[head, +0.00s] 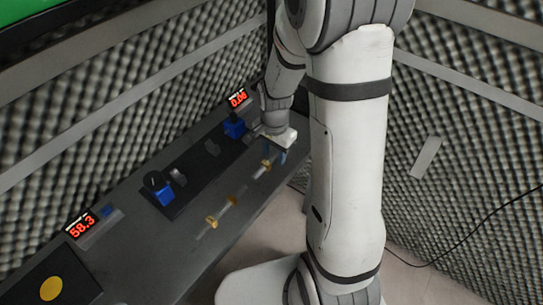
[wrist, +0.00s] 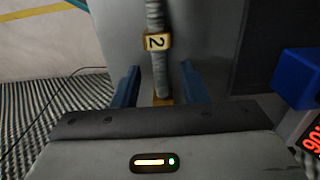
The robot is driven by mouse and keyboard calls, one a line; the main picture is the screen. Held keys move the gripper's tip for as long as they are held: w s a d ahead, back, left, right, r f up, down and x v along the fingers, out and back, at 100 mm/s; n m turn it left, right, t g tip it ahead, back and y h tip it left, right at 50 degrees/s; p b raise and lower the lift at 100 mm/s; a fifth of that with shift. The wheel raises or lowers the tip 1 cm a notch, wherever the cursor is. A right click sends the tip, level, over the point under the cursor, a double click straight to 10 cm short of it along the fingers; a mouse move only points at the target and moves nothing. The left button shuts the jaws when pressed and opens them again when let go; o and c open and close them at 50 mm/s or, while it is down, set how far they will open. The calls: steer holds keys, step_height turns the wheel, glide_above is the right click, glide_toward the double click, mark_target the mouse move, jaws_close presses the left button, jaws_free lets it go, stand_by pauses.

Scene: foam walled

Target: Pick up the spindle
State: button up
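The spindle is a grey rod (head: 240,192) with gold-coloured bands, lying lengthwise along the dark bench top. Its far end reaches under my gripper. In the wrist view the spindle (wrist: 156,20) runs down the picture between my fingers, with a gold tag marked 2 on it. Another gold band at its lower end is partly hidden by the gripper body. My gripper (wrist: 160,80) has two blue fingers spread apart, one on each side of the rod, with a gap on both sides. In the head view my gripper (head: 276,156) is over the spindle's far end.
The dark bench (head: 150,245) carries a black strip with blue blocks (head: 163,193) (head: 234,127) left of the spindle. Red displays read 58.3 (head: 82,226) and about 0.06 (head: 238,98). A yellow disc (head: 51,288) lies near left. Foam walls (head: 470,130) enclose the place.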

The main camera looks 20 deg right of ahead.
steer(key=shift+f, duration=0.25)
steer(key=shift+c, duration=0.5)
jaws_close()
